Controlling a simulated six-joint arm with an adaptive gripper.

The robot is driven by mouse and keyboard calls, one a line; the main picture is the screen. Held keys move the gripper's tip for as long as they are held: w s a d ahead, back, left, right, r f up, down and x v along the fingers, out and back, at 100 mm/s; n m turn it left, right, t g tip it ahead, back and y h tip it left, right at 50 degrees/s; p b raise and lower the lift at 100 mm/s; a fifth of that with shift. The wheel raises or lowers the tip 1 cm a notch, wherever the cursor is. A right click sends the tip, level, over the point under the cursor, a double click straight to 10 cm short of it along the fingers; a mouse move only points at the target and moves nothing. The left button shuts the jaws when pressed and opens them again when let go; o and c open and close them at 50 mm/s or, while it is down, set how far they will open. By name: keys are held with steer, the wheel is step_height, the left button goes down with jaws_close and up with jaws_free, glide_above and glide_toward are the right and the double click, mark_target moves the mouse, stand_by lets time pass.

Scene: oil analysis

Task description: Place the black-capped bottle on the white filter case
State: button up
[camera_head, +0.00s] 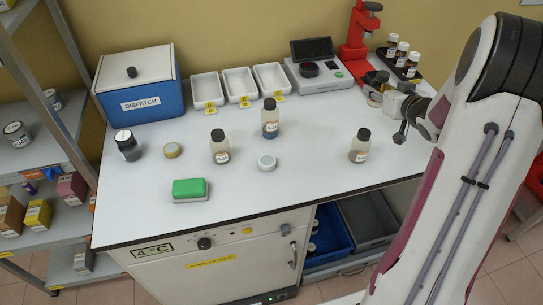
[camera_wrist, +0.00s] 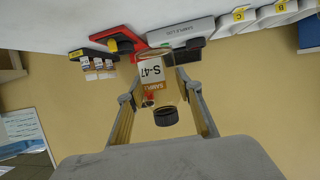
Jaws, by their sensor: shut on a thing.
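My gripper (camera_wrist: 165,95) is shut on a clear bottle (camera_wrist: 153,71) with a black cap (camera_wrist: 167,117) and a white and orange label. The wrist view shows it upside down between the two fingers. In the head view my gripper (camera_head: 397,108) is at the right, beside the red stand, above the table. A small round white case (camera_head: 267,162), which looks like the white filter case, lies on the table near the middle, well to the left of my gripper. Its top looks bare.
Dark-capped bottles stand left (camera_head: 220,150), behind (camera_head: 270,120) and right (camera_head: 359,148) of the white case. A dark jar (camera_head: 128,147), a tan round case (camera_head: 173,150) and a green-topped block (camera_head: 189,190) are further left. The red stand (camera_head: 357,40) is at back right. The front right table is clear.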

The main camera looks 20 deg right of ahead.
steer(key=a+r+n+g+y, duration=0.2)
steer(key=a+n+y, duration=0.65)
steer(key=a, duration=1.95)
steer(key=s+a+n+g+y, duration=0.3)
steer(key=s+a, duration=0.3)
steer(key=shift+a, duration=0.15)
steer(key=shift+f+y, duration=0.1)
steer(key=shift+y, duration=0.15)
glide_above(269, 161)
steer(key=shift+f, duration=3.05)
steer(key=shift+f, duration=0.1)
steer(key=shift+f, duration=1.75)
steer(key=shift+f, duration=0.1)
